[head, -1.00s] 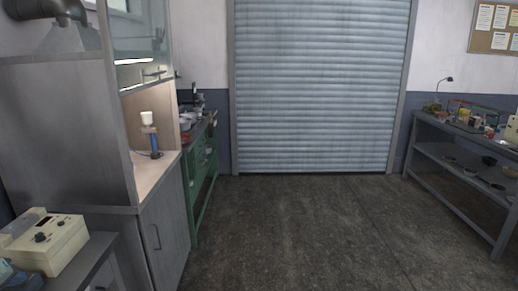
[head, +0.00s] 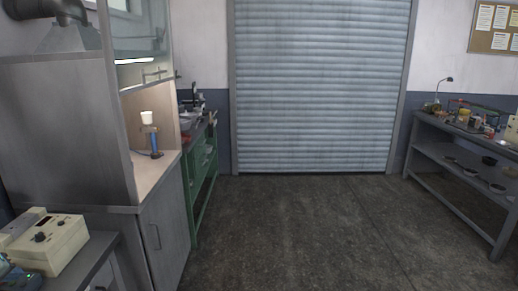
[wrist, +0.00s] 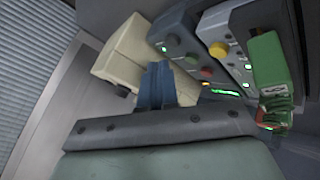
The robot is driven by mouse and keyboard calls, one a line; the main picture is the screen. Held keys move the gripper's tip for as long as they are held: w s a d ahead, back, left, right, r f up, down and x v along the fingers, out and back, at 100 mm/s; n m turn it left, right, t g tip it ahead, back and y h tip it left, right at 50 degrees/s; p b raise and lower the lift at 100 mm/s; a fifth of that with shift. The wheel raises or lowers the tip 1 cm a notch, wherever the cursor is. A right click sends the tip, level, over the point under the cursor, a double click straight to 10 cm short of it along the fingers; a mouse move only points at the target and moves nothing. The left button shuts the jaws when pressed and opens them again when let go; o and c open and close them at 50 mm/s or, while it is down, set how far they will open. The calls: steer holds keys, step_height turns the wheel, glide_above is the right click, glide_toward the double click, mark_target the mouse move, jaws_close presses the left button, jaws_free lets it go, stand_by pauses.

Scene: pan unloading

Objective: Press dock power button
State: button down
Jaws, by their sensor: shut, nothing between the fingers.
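My gripper (wrist: 156,72) is shut and empty, its blue fingers together in the wrist view. Past the fingertips stand several boxes with controls. A dark grey unit (wrist: 178,28) has small buttons and a green light. I cannot tell which control is the dock power button, or whether the fingers touch anything. In the head view, part of a unit with green lights (head: 22,279) shows at the lower left; my gripper is not clearly visible there.
A beige box with black knobs (head: 55,240) stands on the grey bench (head: 85,262); it also shows in the wrist view (wrist: 125,55). A green object (wrist: 270,65) is close on the right there. The floor (head: 300,230) is clear.

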steer(key=shift+r, duration=0.15)
steer(key=shift+r, duration=2.9)
